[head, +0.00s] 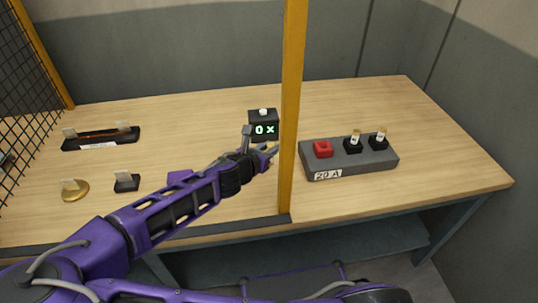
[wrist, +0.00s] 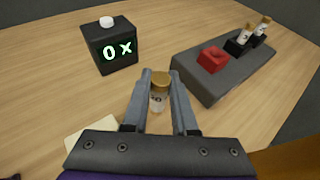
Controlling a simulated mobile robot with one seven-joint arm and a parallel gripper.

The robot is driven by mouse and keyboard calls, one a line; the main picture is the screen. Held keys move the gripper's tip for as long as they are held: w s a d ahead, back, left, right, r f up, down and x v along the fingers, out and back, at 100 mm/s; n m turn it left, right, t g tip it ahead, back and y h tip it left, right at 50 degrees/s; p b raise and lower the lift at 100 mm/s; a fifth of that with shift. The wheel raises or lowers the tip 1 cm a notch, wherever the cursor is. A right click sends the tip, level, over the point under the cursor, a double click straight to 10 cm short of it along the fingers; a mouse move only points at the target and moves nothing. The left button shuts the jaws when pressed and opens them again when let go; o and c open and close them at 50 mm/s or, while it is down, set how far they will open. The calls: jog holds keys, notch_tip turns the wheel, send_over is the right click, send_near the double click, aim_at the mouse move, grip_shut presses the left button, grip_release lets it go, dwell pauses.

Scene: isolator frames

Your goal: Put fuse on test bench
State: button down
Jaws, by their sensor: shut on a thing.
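My gripper (wrist: 160,78) is shut on a small glass fuse (wrist: 158,97) with a gold cap, held upright between the fingers. In the head view my gripper (head: 270,150) is just left of the yellow post, in front of a black box (head: 263,131) with a green display reading "0 x" and a white knob on top. The box also shows upper left in the wrist view (wrist: 109,51). A grey block (head: 350,160) labelled "20 A" lies to the right. It carries an empty-looking red socket (head: 323,149) and two black sockets with upright fuses (head: 355,137).
A yellow post (head: 291,100) rises near my gripper, between it and the grey block. At left are a long black clip holder (head: 100,139), a gold disc (head: 75,193) and a small black block (head: 126,185). Wire mesh (head: 28,90) borders the far left. A pale paper (wrist: 92,136) lies beneath my gripper.

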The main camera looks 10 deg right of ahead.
jog(key=shift+f+b, duration=0.65)
jog(key=shift+f, duration=2.35)
jog(key=shift+f, duration=0.1)
jog(key=c, duration=0.7)
grip_release()
jog(key=p+v, duration=0.2)
jog(key=v, duration=1)
